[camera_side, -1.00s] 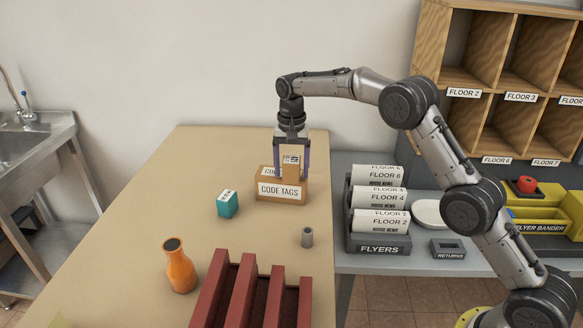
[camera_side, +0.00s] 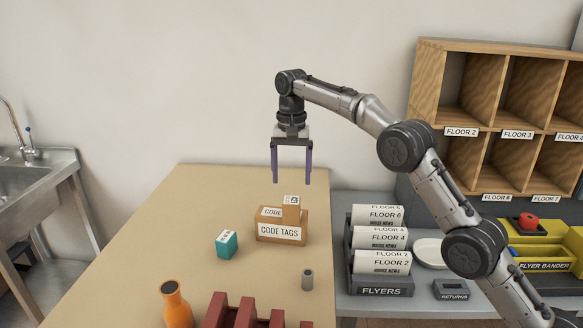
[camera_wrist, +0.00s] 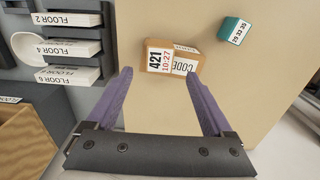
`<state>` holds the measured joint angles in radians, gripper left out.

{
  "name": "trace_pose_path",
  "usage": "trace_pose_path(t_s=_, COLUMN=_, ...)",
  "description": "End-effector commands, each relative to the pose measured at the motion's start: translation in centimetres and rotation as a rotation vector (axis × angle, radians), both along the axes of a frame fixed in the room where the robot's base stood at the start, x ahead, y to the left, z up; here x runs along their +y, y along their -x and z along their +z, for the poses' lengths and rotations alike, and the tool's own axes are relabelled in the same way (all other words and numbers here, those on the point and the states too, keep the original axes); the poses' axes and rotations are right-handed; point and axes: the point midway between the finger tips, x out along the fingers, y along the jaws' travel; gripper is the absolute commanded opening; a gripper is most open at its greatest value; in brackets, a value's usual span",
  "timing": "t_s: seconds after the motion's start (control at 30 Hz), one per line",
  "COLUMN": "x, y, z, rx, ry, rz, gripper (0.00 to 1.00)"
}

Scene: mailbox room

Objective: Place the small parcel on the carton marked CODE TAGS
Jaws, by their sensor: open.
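The carton marked CODE TAGS (camera_side: 280,232) stands on the tan table. The small parcel (camera_side: 291,208), a little brown box with a white label on top, sits on the right part of the carton's top. In the wrist view the parcel (camera_wrist: 158,56) shows a label reading 421 and 10:27, beside the carton's CODE label (camera_wrist: 184,65). My gripper (camera_side: 291,180) is open and empty, above the parcel and apart from it. Its purple fingers also show in the wrist view (camera_wrist: 159,75), spread with nothing between them.
A teal box (camera_side: 227,244) stands left of the carton. A grey cylinder (camera_side: 307,280), an orange bottle (camera_side: 176,304) and a dark red rack (camera_side: 246,315) are nearer the front. The flyers holder (camera_side: 381,287) stands right of the table. The table's back left is clear.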

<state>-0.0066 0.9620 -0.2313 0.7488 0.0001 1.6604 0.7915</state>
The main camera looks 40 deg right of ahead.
Motion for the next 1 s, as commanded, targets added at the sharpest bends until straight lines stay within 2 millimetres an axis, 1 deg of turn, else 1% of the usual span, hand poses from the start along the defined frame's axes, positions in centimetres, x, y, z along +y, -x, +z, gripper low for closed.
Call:
trace_pose_path(t_s=0.23, x=0.0, y=0.0, z=1.6, rx=0.001, ry=0.000, rz=0.000, gripper=0.86)
trace_pose_path(t_s=0.53, x=0.0, y=0.1, z=2.0, rx=0.000, ry=0.000, rz=0.002, gripper=0.86)
trace_pose_path(t_s=0.63, x=0.0, y=0.6, z=3.0, rx=-0.011, ry=0.000, rz=0.019, gripper=0.86)
trace_pose_path(t_s=0.77, x=-0.1, y=2.7, z=5.9, rx=-0.050, ry=0.002, rz=0.074, gripper=0.86)
trace_pose_path(t_s=0.8, x=-0.1, y=3.6, z=6.9, rx=-0.066, ry=0.003, rz=0.098, gripper=0.86)
trace_pose_path(t_s=0.87, x=-0.1, y=5.3, z=8.3, rx=-0.089, ry=0.006, rz=0.136, gripper=0.86)
trace_pose_path(t_s=0.9, x=-0.1, y=6.5, z=9.1, rx=-0.105, ry=0.008, rz=0.162, gripper=0.86)
trace_pose_path(t_s=0.97, x=-0.2, y=8.3, z=10.3, rx=-0.129, ry=0.013, rz=0.201, gripper=0.86)
trace_pose_path(t_s=1.0, x=-0.2, y=9.6, z=10.9, rx=-0.145, ry=0.017, rz=0.226, gripper=0.86)
